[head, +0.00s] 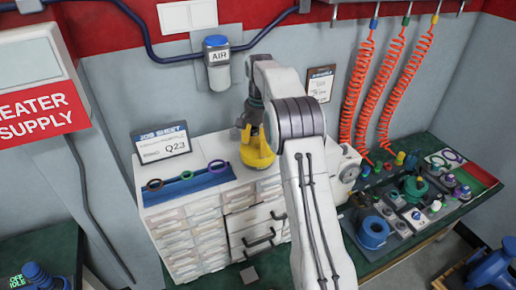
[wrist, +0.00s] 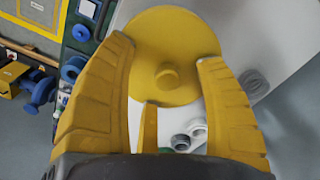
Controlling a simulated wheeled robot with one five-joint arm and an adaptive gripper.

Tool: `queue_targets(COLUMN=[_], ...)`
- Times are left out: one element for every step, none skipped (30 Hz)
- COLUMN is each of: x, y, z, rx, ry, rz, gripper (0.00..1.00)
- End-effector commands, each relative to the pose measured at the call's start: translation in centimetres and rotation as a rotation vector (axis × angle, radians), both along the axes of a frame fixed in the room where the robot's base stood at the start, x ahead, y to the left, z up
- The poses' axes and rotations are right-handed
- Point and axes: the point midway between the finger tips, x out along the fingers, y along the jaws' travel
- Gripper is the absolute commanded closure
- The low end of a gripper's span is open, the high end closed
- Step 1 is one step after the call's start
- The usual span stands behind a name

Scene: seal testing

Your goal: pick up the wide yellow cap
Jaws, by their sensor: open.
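The wide yellow cap (wrist: 178,30) is a flat round disc with a small raised knob, in the upper middle of the wrist view. My gripper (wrist: 163,58) is open, with one ridged yellow finger on each side of the knob. The fingertips overlap the disc's edges in the picture; I cannot tell whether they touch it. In the head view my gripper (head: 256,142) points down above the white drawer cabinet, and its yellow blends with the cap, which is partly hidden there by my arm.
The white drawer cabinet (head: 195,217) carries a blue tray (head: 187,189) with rings and a job sheet sign (head: 164,144). To the right, the green bench holds a blue spool (head: 372,232) and several fittings. Orange coiled hoses (head: 362,90) hang behind.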

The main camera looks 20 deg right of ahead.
Motion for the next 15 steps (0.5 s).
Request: queue_targets(x=[0.00,0.00,0.00,0.01,0.01,0.01,0.01,0.01,0.01,0.01,0.01,0.01,0.01,0.01,-0.01], y=[0.00,0.00,0.00,-0.01,-0.01,-0.01,-0.01,-0.01,-0.01,0.00,0.00,-0.01,-0.01,-0.01,-0.01], z=[0.02,0.02,0.02,0.02,0.02,0.03,0.03,0.03,0.03,0.03,0.03,0.03,0.03,0.03,0.02], rx=[0.000,0.000,0.000,0.000,0.000,0.000,0.000,0.000,0.000,0.000,0.000,0.000,0.000,0.000,0.000], ry=[0.000,0.000,0.000,0.000,0.000,0.000,0.000,0.000,0.000,0.000,0.000,0.000,0.000,0.000,0.000], rz=[0.000,0.000,0.000,0.000,0.000,0.000,0.000,0.000,0.000,0.000,0.000,0.000,0.000,0.000,0.000], gripper=[0.39,0.42,0.46,0.48,0.51,0.55,0.57,0.60,0.63,0.66,0.69,0.72,0.75,0.78,0.81])
